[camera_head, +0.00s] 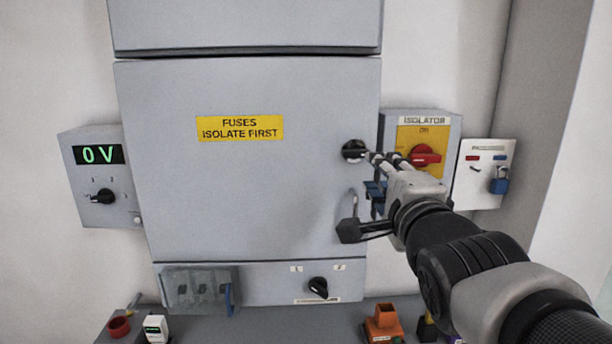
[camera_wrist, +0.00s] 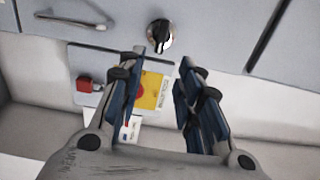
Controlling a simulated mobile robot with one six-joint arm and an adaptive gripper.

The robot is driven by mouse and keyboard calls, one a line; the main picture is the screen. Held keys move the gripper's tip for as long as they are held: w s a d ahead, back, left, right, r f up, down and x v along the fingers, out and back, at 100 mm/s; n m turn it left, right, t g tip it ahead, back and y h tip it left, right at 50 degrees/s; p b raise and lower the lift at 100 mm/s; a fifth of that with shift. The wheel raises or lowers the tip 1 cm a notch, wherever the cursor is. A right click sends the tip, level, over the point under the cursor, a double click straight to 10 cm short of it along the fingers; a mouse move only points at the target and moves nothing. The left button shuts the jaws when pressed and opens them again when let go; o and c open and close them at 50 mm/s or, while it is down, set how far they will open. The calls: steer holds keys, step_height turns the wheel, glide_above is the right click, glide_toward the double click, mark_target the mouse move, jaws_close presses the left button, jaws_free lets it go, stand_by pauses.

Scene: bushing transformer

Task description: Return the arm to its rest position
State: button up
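My arm reaches in from the lower right in the head view. My gripper (camera_head: 388,158) is in front of the right edge of the grey fuse cabinet door (camera_head: 250,190), just right of a round black knob (camera_head: 354,150). In the wrist view my gripper (camera_wrist: 163,56) has its two fingers apart, with nothing held between them. The knob (camera_wrist: 160,36) is beyond the fingertips there, and no contact shows. Part of the door's right side is hidden behind my gripper.
The isolator box (camera_head: 448,130) with its red switch (camera_head: 425,156) is close behind and right of my gripper. A padlock board (camera_head: 482,155) hangs further right. A door handle (camera_head: 352,205) sticks out below the knob. A shelf (camera_head: 270,325) holds small items below.

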steer(key=shift+s, duration=0.85)
steer(key=s+a+f+n+g, duration=0.1)
steer(key=s+f+n+g, duration=1.2)
steer(key=s+f+n, duration=0.5)
steer(key=s+f, duration=0.6)
steer(key=f, duration=0.2)
steer(key=shift+a, duration=0.15)
steer(key=shift+w+a, duration=0.1)
steer(key=shift+w, duration=0.05)
steer(key=shift+c, duration=0.5)
